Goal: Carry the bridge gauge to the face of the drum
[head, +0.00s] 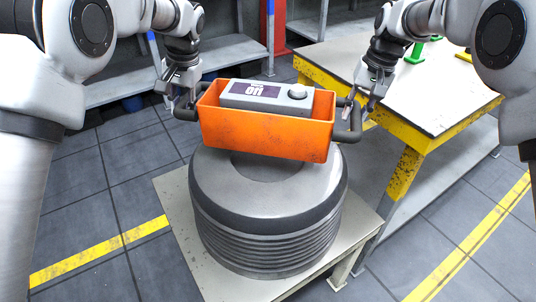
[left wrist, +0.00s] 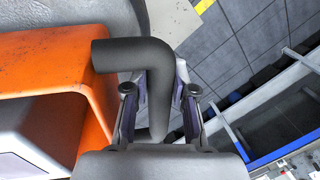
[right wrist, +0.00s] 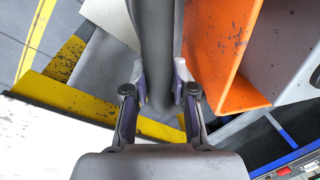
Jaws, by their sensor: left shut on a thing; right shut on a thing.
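The bridge gauge (head: 265,134) is an orange open box with a dark handle at each end and a grey unit with a display (head: 262,92) inside. It is over the top of the grey ribbed drum (head: 265,215), at its back part; I cannot tell whether it touches. My left gripper (head: 178,100) is shut on the left handle, which fills its jaws in the left wrist view (left wrist: 157,95). My right gripper (head: 362,103) is shut on the right handle, also between its fingers in the right wrist view (right wrist: 157,60). The box looks about level.
The drum stands on a low pale stand (head: 180,205). A yellow-edged table (head: 440,85) with a green item (head: 421,48) is close on the right. Grey shelving (head: 240,52) is behind. Floor at the left is clear, with yellow lines.

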